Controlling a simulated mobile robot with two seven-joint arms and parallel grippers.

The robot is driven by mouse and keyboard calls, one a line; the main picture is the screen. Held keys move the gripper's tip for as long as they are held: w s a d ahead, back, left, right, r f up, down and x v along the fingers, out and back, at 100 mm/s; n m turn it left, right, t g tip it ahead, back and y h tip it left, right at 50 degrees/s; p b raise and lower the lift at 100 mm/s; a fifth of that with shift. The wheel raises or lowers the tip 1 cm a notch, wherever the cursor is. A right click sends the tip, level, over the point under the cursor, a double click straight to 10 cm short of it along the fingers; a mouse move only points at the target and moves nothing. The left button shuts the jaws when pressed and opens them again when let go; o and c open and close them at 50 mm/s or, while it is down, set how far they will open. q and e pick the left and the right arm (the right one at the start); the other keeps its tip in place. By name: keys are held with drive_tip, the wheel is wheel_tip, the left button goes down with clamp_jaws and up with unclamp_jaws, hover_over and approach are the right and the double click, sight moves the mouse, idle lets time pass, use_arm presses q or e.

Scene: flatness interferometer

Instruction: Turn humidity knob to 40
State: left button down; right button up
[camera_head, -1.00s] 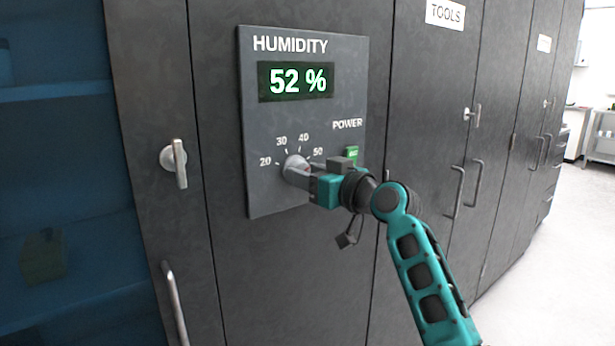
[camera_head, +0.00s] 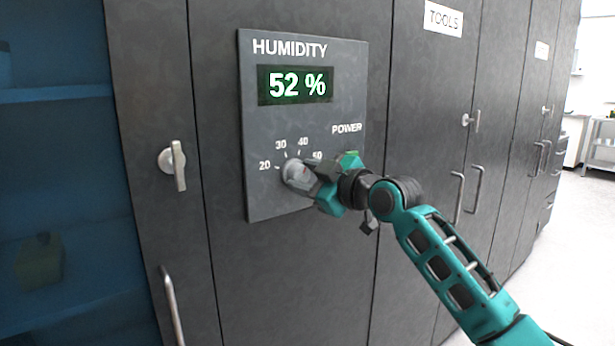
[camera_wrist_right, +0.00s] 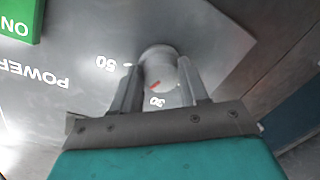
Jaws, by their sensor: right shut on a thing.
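The grey round humidity knob (camera_head: 292,169) sits on the dark control panel (camera_head: 262,205), below a display (camera_head: 296,85) reading 52 %. Marks 20, 30, 40 and 50 curve around its upper side. My right gripper (camera_head: 304,178) is shut on the knob, coming from the lower right and tilted. In the right wrist view the two fingers stand on either side of the knob (camera_wrist_right: 158,58). A red line on it points between the 50 and 30 labels; the 40 label is not visible there. My left gripper is not in view.
A lever handle (camera_head: 174,165) and a bar handle (camera_head: 172,305) are on the cabinet door to the left. Open blue shelves are at far left; clear floor is at right.

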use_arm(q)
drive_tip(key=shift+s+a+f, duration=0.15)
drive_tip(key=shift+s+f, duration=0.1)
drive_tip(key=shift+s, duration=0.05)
use_arm(e)
drive_tip(key=shift+n, duration=0.3)
drive_tip(key=o, duration=1)
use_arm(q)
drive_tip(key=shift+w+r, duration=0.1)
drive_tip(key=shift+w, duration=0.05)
use_arm(e)
drive_tip(key=shift+o, duration=0.2)
drive_tip(key=shift+s+d, duration=0.2)
drive_tip(key=f+v, duration=0.1)
drive_tip(key=v, duration=1.1)
drive_tip(key=shift+s+r, duration=0.15)
drive_tip(key=shift+r, duration=0.35)
